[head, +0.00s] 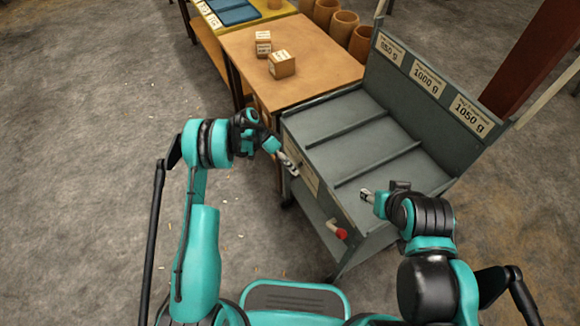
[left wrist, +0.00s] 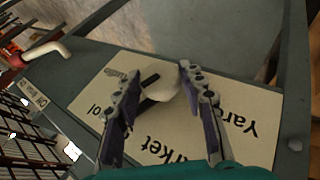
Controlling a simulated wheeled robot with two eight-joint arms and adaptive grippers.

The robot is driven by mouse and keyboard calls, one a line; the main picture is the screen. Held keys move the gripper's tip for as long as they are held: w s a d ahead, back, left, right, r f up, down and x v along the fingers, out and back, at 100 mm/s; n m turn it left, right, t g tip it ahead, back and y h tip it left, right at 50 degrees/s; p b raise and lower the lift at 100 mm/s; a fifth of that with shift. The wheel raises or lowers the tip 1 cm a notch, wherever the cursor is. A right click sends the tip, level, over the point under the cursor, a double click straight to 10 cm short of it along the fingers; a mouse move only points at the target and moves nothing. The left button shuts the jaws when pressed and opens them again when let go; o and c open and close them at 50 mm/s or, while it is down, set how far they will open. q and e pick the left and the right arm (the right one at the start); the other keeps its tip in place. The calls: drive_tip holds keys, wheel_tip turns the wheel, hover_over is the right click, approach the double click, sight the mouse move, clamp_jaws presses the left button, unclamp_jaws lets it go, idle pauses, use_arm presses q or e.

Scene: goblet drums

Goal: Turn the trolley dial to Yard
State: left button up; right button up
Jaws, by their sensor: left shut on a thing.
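The grey trolley (head: 393,153) stands in front of me, with a pale dial plate (head: 308,178) on its near side. In the left wrist view the plate (left wrist: 262,105) appears turned over, with "Yard" at the right, "Market" at the bottom and a word ending in "ol" at the left. The dial's pale round knob (left wrist: 163,88) has a black bar beside it; fingers partly cover it, and I cannot tell where it points. My left gripper (head: 292,168) is shut on the knob; its fingers also show in the wrist view (left wrist: 160,76). My right gripper (head: 367,196) is over the trolley's tray, its opening unclear.
A red-ended handle (head: 339,232) sticks out of the trolley's near side, right of the plate. Weight labels (head: 430,78) line the trolley's back panel. A wooden table (head: 315,60) with two labelled blocks (head: 281,65) adjoins it at the back. The trolley's tray is empty.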

use_arm(q)
drive_tip(key=o, duration=1.1)
drive_tip(key=shift+o, duration=0.2)
drive_tip(key=v, duration=1.2)
